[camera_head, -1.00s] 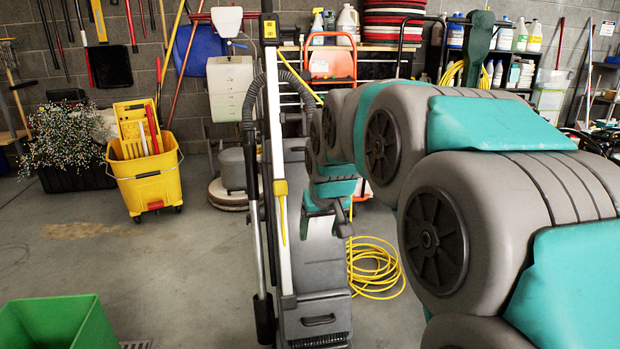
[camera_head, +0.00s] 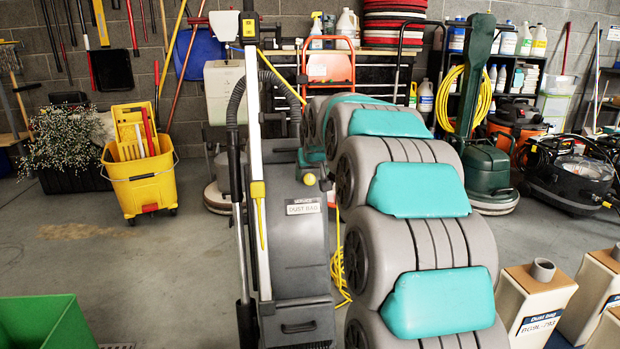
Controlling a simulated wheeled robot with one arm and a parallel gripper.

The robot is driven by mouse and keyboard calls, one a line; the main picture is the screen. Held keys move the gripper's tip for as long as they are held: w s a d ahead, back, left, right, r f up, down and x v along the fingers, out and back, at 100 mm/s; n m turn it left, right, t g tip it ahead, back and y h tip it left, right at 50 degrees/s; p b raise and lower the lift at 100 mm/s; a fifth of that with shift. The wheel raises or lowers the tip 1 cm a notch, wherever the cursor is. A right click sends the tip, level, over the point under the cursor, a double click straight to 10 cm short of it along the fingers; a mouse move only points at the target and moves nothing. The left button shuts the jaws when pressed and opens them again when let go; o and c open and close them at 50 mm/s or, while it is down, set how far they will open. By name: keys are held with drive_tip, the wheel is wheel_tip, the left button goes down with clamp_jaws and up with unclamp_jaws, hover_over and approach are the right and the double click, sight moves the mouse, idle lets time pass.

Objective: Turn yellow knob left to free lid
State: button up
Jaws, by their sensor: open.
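A small round yellow knob (camera_head: 309,179) is on the upper front of the upright grey floor machine. The dark grey lid panel (camera_head: 287,245) below it carries a label reading "SERVICE DUST BAG" (camera_head: 303,207). The lid looks closed. The knob's turn position is too small to make out. My grey and teal arm rises from the bottom right and curves away behind the machine's right side.
The machine's tall handle (camera_head: 257,170) and hose (camera_head: 238,105) stand left of the knob. A yellow mop bucket (camera_head: 142,185) and green bin (camera_head: 45,322) are to the left. Dust bag boxes (camera_head: 535,300) stand at right. Yellow cable (camera_head: 340,275) lies on the floor behind my arm.

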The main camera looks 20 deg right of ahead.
sight(309, 179)
drive_tip(key=shift+x, duration=1.2)
clamp_jaws()
